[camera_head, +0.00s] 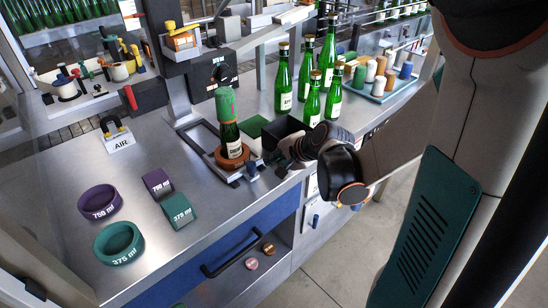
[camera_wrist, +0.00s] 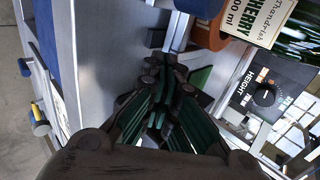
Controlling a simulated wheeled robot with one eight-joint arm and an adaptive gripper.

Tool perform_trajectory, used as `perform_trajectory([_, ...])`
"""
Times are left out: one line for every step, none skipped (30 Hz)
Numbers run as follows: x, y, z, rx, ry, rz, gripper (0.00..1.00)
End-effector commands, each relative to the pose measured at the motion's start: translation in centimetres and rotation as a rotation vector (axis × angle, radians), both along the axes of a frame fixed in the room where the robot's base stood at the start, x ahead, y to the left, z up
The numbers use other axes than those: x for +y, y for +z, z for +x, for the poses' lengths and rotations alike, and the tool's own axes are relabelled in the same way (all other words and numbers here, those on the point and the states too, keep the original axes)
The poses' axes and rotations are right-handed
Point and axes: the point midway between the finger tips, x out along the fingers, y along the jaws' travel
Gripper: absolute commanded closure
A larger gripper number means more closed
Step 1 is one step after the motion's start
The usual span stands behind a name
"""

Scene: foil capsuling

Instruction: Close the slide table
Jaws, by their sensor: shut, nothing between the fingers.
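The slide table (camera_head: 241,174) is at the front end of its rails, near the bench's front edge. It bears a brown ring seat (camera_head: 224,163), which also shows in the wrist view (camera_wrist: 208,36). A green bottle (camera_head: 231,135) with a green capsule (camera_head: 225,101) stands upright in the seat. A blue knob (camera_head: 252,169) is at the table's front; it shows at the top of the wrist view (camera_wrist: 198,6). My gripper (camera_head: 283,163) is shut and empty, just right of the knob and apart from it. Its dark fingers (camera_wrist: 167,82) show in the wrist view.
The capsuling machine's column (camera_head: 179,83) stands behind the slide table. Several green bottles (camera_head: 282,82) and a tray of capsules (camera_head: 379,88) are at the back right. Purple and green rings (camera_head: 118,243) lie on the left bench. A blue drawer (camera_head: 230,250) is below.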

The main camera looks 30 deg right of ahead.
Motion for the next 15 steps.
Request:
perform_trajectory([0.0,0.0,0.0,0.000,0.000,0.000,1.00])
perform_trajectory([0.0,0.0,0.1,0.000,0.000,0.000,1.00])
perform_trajectory([0.0,0.0,0.1,0.000,0.000,0.000,1.00])
perform_trajectory([0.1,0.0,0.2,0.000,0.001,-0.001,1.00])
perform_trajectory([0.1,0.0,0.3,0.000,0.001,-0.001,1.00])
perform_trajectory([0.1,0.0,0.5,0.000,0.001,-0.001,1.00])
perform_trajectory([0.2,0.0,0.7,0.000,0.001,-0.001,1.00])
perform_trajectory([0.3,0.0,0.9,0.000,0.002,-0.001,1.00])
perform_trajectory([0.4,0.0,1.3,0.000,0.003,-0.001,1.00])
perform_trajectory([0.5,0.0,1.6,0.000,0.002,-0.001,1.00])
perform_trajectory([0.6,0.0,2.0,0.000,0.003,0.000,1.00])
perform_trajectory([0.7,0.0,2.4,0.000,0.003,0.000,1.00])
perform_trajectory([0.8,-0.1,2.9,0.000,0.003,0.000,1.00])
perform_trajectory([1.0,-0.1,3.3,0.000,0.004,0.000,1.00])
perform_trajectory([1.2,-0.1,4.0,0.000,0.004,0.001,1.00])
